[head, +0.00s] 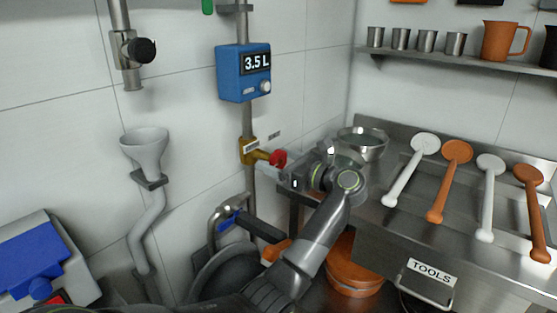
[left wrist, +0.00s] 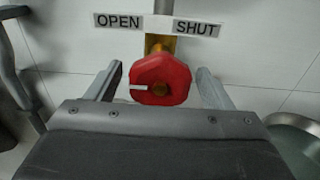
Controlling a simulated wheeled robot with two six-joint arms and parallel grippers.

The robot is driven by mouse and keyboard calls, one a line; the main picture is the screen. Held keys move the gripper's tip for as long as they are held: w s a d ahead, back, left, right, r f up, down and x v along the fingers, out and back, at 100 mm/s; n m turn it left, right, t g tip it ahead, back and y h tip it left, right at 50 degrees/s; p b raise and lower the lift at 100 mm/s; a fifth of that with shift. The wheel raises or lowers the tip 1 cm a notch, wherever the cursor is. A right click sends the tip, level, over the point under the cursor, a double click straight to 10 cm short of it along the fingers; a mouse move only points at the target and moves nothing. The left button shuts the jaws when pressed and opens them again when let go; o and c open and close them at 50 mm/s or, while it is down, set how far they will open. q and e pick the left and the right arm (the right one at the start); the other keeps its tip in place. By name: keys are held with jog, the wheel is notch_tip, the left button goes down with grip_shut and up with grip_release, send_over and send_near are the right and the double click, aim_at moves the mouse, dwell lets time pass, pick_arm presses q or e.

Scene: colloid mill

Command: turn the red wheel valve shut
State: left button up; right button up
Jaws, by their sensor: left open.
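The red wheel valve (left wrist: 160,80) sits on a brass fitting, centred in the left wrist view. Its white mark points left. Labels above it read OPEN (left wrist: 118,21) on the left and SHUT (left wrist: 196,28) on the right. In the head view the red wheel (head: 278,158) sticks out from the brass valve body (head: 250,150) on the vertical pipe. My left gripper (left wrist: 158,88) is open, with one finger on each side of the wheel and visible gaps between. In the head view its fingertips (head: 287,174) are close to the wheel. My right gripper is not in view.
A blue meter (head: 243,73) reading 3.5 L is on the pipe above the valve. A steel counter (head: 390,225) at the right holds a metal bowl (head: 362,143) and several white and orange ladles. A grey funnel (head: 145,147) is at the left.

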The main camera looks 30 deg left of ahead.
pick_arm(q)
jog(key=c, duration=0.9)
